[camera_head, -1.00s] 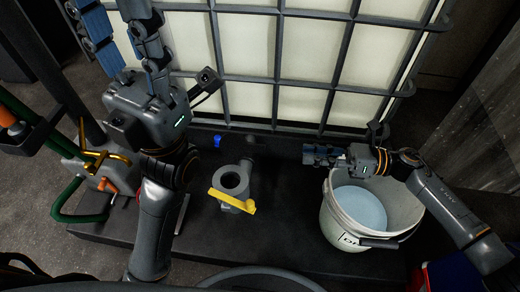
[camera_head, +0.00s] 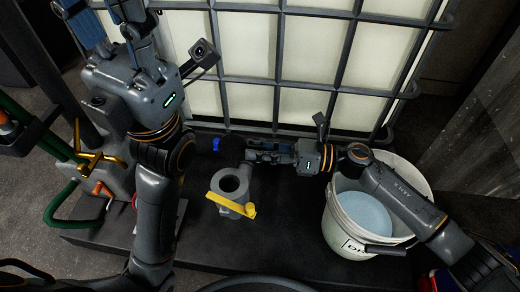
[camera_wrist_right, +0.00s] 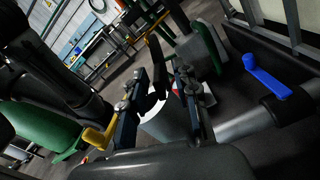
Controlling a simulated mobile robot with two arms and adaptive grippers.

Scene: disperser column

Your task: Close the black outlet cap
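The grey outlet fitting (camera_head: 233,186) with its yellow lever (camera_head: 232,204) stands on the dark platform in front of the tank. My right gripper (camera_head: 251,152) reaches in from the right, its fingertips just behind the fitting's round opening. In the right wrist view my right gripper (camera_wrist_right: 162,95) has its two fingers apart, with part of a pale grey round surface (camera_wrist_right: 165,125) between and below them. I cannot clearly make out the black outlet cap; the gripper hides the area behind the fitting. My left gripper (camera_head: 105,22) is raised at the upper left, its blue-padded fingers apart and empty.
A blue handle (camera_head: 216,144) stands behind the fitting and shows large in the right wrist view (camera_wrist_right: 265,76). A white bucket (camera_head: 340,220) with bluish contents stands under my right arm. The caged tank (camera_head: 300,60) closes off the back. Green hoses (camera_head: 55,205) are at left.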

